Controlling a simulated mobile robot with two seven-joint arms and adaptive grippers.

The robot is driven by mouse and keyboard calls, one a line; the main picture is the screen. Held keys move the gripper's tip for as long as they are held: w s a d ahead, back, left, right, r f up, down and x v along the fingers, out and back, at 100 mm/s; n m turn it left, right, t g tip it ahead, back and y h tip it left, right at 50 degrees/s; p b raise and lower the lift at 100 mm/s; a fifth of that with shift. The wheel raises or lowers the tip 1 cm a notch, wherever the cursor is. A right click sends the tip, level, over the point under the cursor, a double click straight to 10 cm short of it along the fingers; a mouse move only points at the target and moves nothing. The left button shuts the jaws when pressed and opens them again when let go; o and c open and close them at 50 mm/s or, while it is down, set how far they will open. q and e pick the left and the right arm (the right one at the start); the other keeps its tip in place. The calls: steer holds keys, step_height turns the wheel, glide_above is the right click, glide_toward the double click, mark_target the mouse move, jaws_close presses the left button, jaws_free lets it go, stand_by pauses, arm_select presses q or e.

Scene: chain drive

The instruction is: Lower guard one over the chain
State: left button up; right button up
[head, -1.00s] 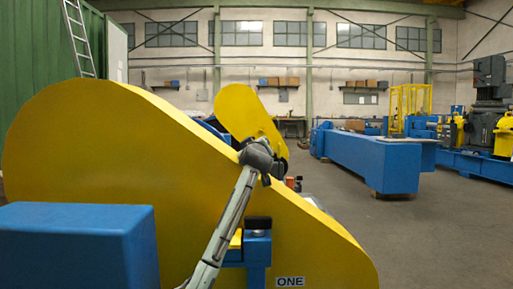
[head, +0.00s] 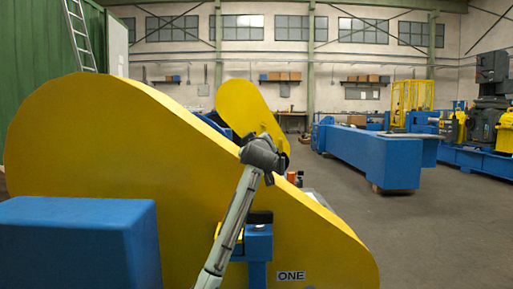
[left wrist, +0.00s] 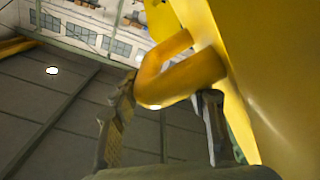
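A large yellow guard marked ONE (head: 110,140) fills the left and middle of the head view. A smaller yellow part (head: 240,105) stands tilted behind its top edge. My left arm rises across the guard to its wrist (head: 262,153); the fingertips are hidden there. In the left wrist view, a yellow U-shaped handle (left wrist: 185,78) stands out from a yellow panel (left wrist: 275,65). My left gripper (left wrist: 168,95) has its fingers well apart at the handle, one on each side of its outer end. Contact is unclear. My right gripper and the chain are out of view.
A blue block (head: 75,240) stands at the front left, and a blue bracket (head: 255,243) is at the guard's lower middle. A long blue machine bed (head: 370,155) stands at the right rear. The floor (head: 440,225) at right is clear.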

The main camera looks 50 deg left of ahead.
arm_select(q)
steer(key=v, duration=0.7)
steer(key=shift+d, duration=0.1)
